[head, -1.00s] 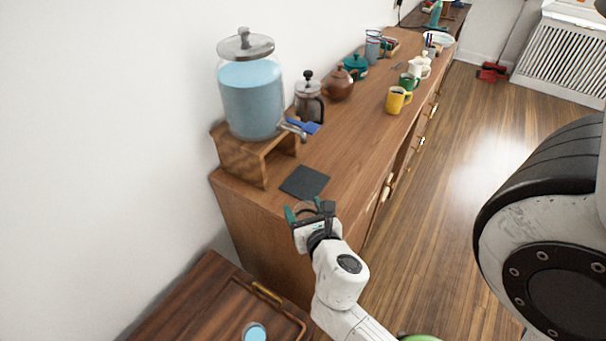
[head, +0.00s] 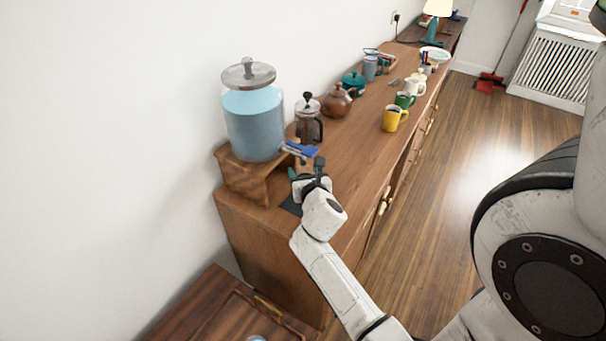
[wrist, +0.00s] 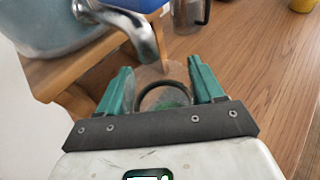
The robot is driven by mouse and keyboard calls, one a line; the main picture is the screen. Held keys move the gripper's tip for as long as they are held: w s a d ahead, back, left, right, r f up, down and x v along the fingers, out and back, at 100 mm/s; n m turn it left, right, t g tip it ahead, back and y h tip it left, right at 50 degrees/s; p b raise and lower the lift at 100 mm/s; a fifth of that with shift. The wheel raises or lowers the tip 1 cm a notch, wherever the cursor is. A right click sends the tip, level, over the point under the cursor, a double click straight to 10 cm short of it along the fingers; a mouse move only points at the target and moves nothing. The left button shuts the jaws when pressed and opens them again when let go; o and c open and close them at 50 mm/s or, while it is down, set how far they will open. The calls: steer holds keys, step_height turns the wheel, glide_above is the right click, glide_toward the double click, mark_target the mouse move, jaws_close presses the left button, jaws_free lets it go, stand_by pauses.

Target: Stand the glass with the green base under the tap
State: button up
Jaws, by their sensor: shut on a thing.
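My gripper (wrist: 162,90) is shut on a clear glass (wrist: 163,100); its round rim shows between the green fingers in the wrist view. The metal tap (wrist: 142,38) has a blue lever (head: 301,150) and comes out of the dispenser (head: 254,125) of blue liquid. In the wrist view the spout's end appears just beyond the glass rim; I cannot tell whether it is over the opening.
The dispenser stands on a wooden stand (head: 245,180) on the sideboard. A dark mat (head: 291,206) lies below, partly hidden by my gripper. A French press (head: 307,122) and brown teapot (head: 336,101) stand behind. The sideboard top right of the tap is clear up to the yellow mug (head: 394,119).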

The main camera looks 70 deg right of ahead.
steer(key=shift+w+d, duration=0.45)
steer(key=shift+d, duration=0.35)
steer(key=shift+f+b, duration=0.8)
steer(key=shift+f, duration=0.95)
steer(key=shift+f, duration=0.1)
steer(key=o, duration=1.3)
